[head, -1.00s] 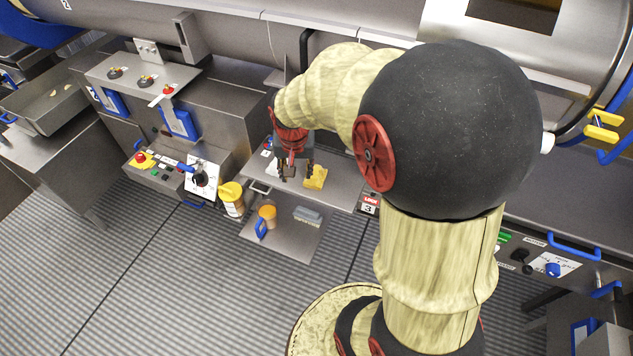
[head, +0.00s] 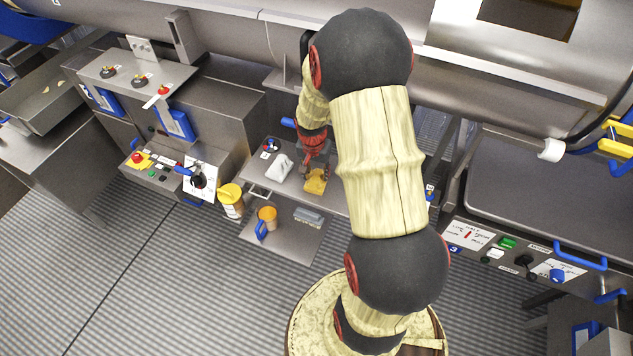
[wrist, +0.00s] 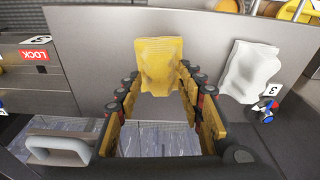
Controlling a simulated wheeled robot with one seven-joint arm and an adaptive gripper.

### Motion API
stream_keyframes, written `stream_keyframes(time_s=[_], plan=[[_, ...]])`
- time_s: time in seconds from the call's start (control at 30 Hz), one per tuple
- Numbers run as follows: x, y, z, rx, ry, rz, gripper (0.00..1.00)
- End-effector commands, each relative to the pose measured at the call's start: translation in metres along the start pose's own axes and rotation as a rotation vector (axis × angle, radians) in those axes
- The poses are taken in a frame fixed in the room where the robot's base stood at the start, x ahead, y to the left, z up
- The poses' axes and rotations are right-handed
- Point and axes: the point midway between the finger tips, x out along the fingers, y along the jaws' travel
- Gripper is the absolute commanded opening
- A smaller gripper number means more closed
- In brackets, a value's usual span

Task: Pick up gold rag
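The gold rag (head: 316,181) is a crumpled yellow cloth on the upper shelf of a small metal cart. In the wrist view the gold rag (wrist: 159,62) lies ahead of and between my fingertips. My gripper (head: 314,172) is above the shelf, right by the rag in the head view. In the wrist view my gripper (wrist: 158,88) is open, with its fingers spread to either side of the rag's near part. I cannot tell whether the fingers touch it.
A white rag (head: 281,168) lies beside the gold one; it also shows in the wrist view (wrist: 250,72). A yellow-lidded container (head: 231,201) stands left of the cart.

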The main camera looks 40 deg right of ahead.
Motion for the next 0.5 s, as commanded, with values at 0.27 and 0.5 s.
stream_keyframes(time_s=[0.27, 0.5], plan=[[0.0102, -0.0002, -0.0005, -0.001, 0.002, -0.001, 0.38], [0.01, -0.0002, -0.0003, -0.001, 0.001, -0.001, 0.27]])
